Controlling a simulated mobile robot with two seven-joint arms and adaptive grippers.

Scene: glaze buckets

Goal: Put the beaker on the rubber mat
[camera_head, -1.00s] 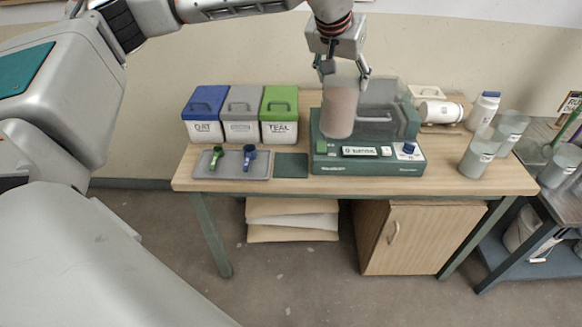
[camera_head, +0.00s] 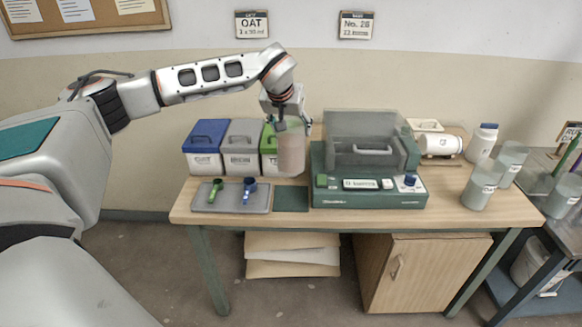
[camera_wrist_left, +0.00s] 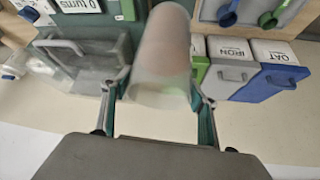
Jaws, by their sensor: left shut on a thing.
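The beaker (camera_head: 291,155) is clear with pinkish-brown contents. My left gripper (camera_head: 290,125) is shut on its upper part and holds it upright in the air. In the head view the beaker appears just above the rubber mat (camera_head: 291,199), a dark green square on the table's front part. The mat looks bare. In the left wrist view the beaker (camera_wrist_left: 162,52) sits between the two fingers of the gripper (camera_wrist_left: 159,88) and looks blurred. My right gripper is not in view.
A green machine (camera_head: 368,190) with a clear lid stands right of the mat. A grey tray (camera_head: 231,204) with two scoops lies left of it. Lidded bins (camera_head: 243,160) stand behind. Several beakers (camera_head: 478,190) are at the table's right end.

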